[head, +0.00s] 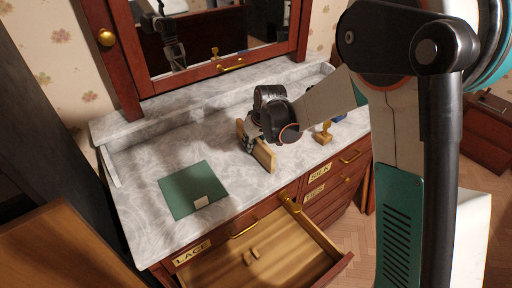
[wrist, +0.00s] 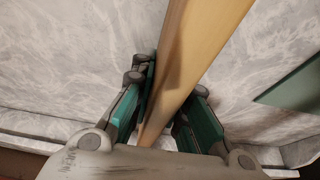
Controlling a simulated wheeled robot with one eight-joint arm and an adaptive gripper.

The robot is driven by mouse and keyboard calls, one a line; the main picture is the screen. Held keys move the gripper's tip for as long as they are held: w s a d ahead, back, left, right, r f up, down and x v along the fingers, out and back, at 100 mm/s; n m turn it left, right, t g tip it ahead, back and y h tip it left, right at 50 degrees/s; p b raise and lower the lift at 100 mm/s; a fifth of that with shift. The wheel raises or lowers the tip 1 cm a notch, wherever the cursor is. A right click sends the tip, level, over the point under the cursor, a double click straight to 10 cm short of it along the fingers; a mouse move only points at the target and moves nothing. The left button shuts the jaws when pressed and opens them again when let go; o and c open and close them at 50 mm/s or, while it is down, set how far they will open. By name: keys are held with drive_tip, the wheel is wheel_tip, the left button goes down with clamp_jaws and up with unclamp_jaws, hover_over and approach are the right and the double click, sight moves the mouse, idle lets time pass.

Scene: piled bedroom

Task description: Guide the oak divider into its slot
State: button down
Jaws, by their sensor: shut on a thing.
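The oak divider (head: 264,157) is a pale wooden board held on edge above the marble top of the dresser. My gripper (head: 254,141) is shut on it. In the wrist view the divider (wrist: 196,50) runs up between the teal pads of my gripper (wrist: 165,108). Whether its lower edge touches the marble is unclear. The open drawer (head: 222,272) is in front and below, with small wooden blocks (head: 250,257) on its floor. I cannot make out for certain which gap is the slot.
A small wooden-and-brass object (head: 323,134) stands to the right. A mirror (head: 205,40) rises behind. A brass piece (head: 289,201) sits at the drawer's back corner.

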drive_tip(key=shift+r, duration=0.5)
idle(0.5)
drive_tip(key=shift+r+p, duration=2.65)
drive_tip(key=shift+r, duration=1.2)
